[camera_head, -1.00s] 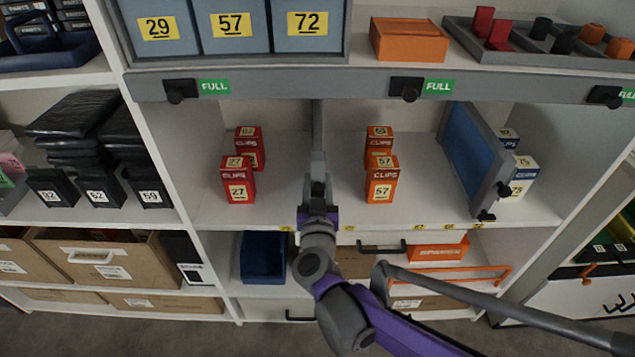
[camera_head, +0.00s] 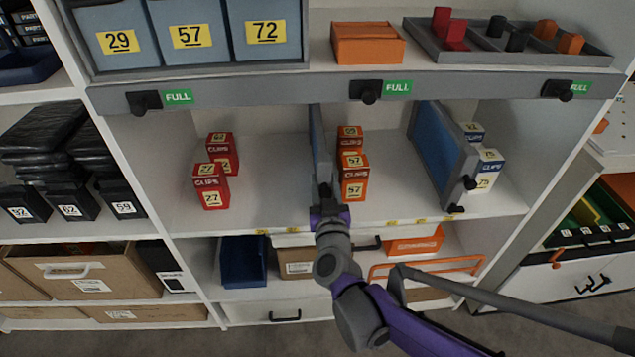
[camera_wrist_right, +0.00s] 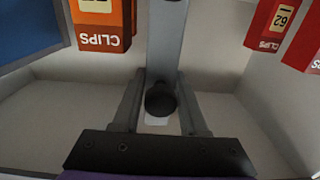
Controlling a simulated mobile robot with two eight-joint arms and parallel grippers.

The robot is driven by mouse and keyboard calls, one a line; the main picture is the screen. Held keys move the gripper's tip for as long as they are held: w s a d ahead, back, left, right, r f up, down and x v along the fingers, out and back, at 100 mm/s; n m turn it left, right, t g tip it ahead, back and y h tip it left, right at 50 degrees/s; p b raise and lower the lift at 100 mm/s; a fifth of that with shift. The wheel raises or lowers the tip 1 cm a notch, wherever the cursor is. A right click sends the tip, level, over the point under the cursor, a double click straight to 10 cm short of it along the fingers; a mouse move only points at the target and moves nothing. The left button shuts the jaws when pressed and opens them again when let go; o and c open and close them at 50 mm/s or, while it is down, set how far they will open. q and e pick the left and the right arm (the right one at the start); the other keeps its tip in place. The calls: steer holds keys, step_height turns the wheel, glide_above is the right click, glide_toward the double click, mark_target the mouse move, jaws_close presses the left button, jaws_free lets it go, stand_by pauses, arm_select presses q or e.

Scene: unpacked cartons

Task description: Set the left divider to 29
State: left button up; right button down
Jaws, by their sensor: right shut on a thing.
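The left divider (camera_head: 319,146) is a thin upright grey-blue panel on the middle shelf, seen nearly edge-on. It stands between the red clips boxes (camera_head: 211,187) and the orange clips boxes (camera_head: 354,177), close beside the orange ones; I cannot tell if they touch. My right gripper (camera_head: 327,197) is at its front lower end. In the wrist view the gripper's fingers (camera_wrist_right: 159,105) are either side of the divider's black knob (camera_wrist_right: 160,99), shut on it. Small yellow number labels (camera_head: 391,222) run along the shelf's front edge, too small to read. My left gripper is out of view.
A second blue divider (camera_head: 440,155) stands right of the orange boxes, with white-blue boxes (camera_head: 486,172) behind it. A grey rail (camera_head: 250,87) with black knobs and FULL labels crosses above. Free shelf lies between the red boxes and the left divider.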

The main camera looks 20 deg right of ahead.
steer(key=shift+d, duration=0.2)
steer(key=c, duration=0.9)
jaws_free()
steer(key=shift+s, duration=0.1)
steer(key=o, duration=0.3)
steer(key=shift+d, duration=0.15)
steer(key=shift+o, duration=0.2)
steer(key=shift+s, duration=0.1)
steer(key=p+v, duration=0.1)
steer(key=v, duration=0.9)
steer(key=shift+s+p, duration=0.3)
steer(key=shift+p, duration=0.1)
steer(key=shift+a, duration=0.2)
